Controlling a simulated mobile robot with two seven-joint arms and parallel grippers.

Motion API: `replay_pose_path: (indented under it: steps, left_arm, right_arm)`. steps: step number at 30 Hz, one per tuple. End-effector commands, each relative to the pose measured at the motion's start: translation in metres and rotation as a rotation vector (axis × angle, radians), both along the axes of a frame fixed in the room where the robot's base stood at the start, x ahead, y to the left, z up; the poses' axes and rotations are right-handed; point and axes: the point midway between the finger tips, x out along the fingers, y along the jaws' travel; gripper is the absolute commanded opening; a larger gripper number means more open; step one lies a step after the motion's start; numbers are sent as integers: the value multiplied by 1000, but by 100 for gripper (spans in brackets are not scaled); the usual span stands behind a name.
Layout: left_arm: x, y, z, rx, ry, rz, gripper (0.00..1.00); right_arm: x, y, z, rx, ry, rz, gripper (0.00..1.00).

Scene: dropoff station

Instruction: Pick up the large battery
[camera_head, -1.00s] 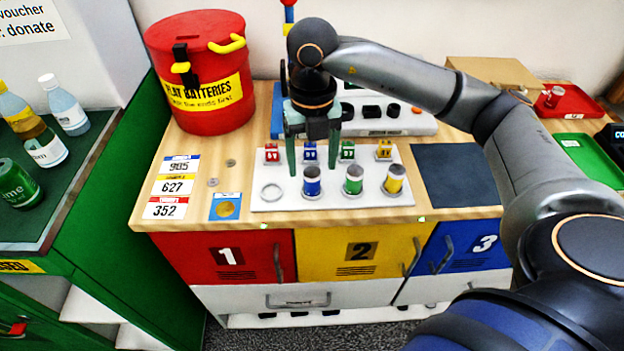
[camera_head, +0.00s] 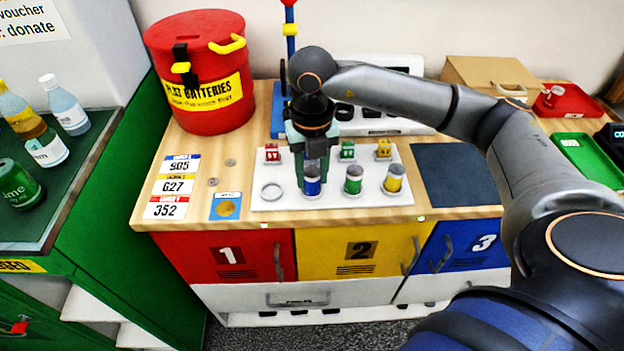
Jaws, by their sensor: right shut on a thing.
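A white tray (camera_head: 335,207) on the wooden counter holds three upright cylindrical batteries in a row: a blue one (camera_head: 312,188), a green one (camera_head: 353,181) and a yellow one (camera_head: 394,180). A ring-shaped spot (camera_head: 271,192) at the tray's left end is empty. My right gripper (camera_head: 312,176) points down over the blue battery and is shut on its upper part. The battery is upright at its place in the tray; I cannot tell if it is lifted at all. Its top is partly hidden by the fingers. My left gripper is out of view.
Small red (camera_head: 272,153), green (camera_head: 347,150) and yellow (camera_head: 383,149) blocks stand along the tray's back. A red battery bin (camera_head: 200,110) stands at the back left. Number cards (camera_head: 174,186) lie left of the tray. A dark mat (camera_head: 455,175) lies clear on the right.

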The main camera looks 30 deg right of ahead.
Motion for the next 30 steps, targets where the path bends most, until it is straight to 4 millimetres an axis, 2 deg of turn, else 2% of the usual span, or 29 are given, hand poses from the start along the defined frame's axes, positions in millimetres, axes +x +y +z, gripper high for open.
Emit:
replay_pose_path:
  steps: [1,6,22,26,29,30]
  left_arm:
    - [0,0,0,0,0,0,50]
    - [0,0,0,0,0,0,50]
    - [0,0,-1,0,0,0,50]
    - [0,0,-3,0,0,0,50]
    - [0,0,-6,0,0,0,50]
    - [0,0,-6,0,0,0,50]
  right_arm:
    - [0,0,0,0,0,0,17]
    - [0,0,0,0,-1,0,0]
    - [1,0,4,1,-3,0,0]
    - [1,0,16,1,-6,0,0]
    - [1,0,32,0,-8,0,0]
    - [-4,-4,39,0,-5,-2,0]
